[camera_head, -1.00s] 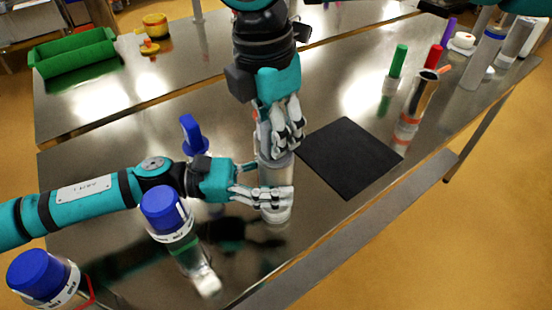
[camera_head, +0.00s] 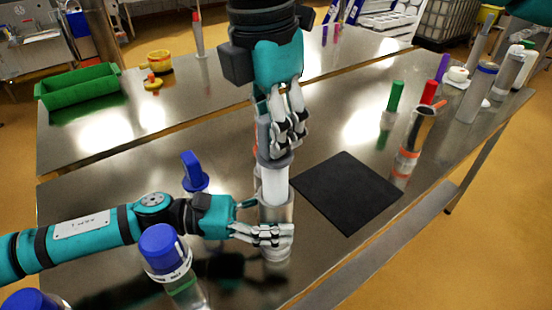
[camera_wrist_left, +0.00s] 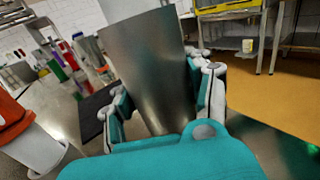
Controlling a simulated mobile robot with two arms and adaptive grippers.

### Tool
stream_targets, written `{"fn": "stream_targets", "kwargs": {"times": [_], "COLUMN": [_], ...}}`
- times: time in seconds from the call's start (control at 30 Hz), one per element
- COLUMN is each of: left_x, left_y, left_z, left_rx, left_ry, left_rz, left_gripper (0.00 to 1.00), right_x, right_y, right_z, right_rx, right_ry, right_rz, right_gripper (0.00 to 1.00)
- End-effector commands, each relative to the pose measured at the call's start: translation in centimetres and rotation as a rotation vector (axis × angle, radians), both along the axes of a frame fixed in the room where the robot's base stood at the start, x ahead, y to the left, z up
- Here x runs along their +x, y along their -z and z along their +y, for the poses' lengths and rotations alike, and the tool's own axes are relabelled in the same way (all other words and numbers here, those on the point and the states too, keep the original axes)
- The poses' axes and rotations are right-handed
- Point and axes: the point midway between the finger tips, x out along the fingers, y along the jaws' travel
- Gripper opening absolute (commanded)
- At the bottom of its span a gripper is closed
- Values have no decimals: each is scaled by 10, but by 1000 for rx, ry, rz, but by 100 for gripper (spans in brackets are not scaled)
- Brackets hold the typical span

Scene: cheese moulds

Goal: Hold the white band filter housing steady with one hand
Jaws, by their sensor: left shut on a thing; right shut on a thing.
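My left gripper (camera_head: 266,234) is shut around a grey, shiny, upright cylinder, the filter housing (camera_head: 276,246), low over the table. In the left wrist view the housing (camera_wrist_left: 155,70) stands between my left fingers. Its white band cannot be made out. An orange and white piece (camera_wrist_left: 25,135) shows at the left of the left wrist view.
A blue-capped bottle with a white band (camera_head: 165,256) stands near my left forearm. A blue tool (camera_head: 194,172) stands behind it. A black mat (camera_head: 346,192) lies right of the housing. Green (camera_head: 396,96) and red (camera_head: 429,92) capped items and several cylinders stand farther right.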

Motion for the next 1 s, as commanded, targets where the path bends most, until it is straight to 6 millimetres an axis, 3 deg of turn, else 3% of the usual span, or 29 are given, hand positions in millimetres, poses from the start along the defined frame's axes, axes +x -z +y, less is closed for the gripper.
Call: {"fn": "stream_targets", "kwargs": {"times": [0.03, 0.2, 0.4, 0.6, 0.87, 0.9, 1.0], "left_x": [0, 0, 0, 0, 0, 0, 0], "left_y": [0, 0, 0, 0, 0, 0, 0], "left_z": [0, 0, 0, 0, 0, 0, 0], "left_rx": [1, 0, 0, 0, 0, 0, 0], "left_ry": [0, 0, 0, 0, 1, 1, 1], "left_rz": [1, 1, 1, 1, 1, 1, 1], "left_gripper": [6, 6, 6, 6, 6, 56, 69], "right_x": [1, 0, 0, -1, -1, 0, 0], "right_y": [-16, -60, -95, -109, -110, -110, -110], "right_z": [1, 1, 1, 0, 0, 0, 0], "right_rx": [3, 3, 0, -1, -1, -1, -1], "right_ry": [1, 2, -1, -3, -3, -2, -2], "right_rz": [-4, -2, 0, 1, 2, 2, 2], "right_gripper": [0, 0, 0, 0, 0, 0, 0]}}
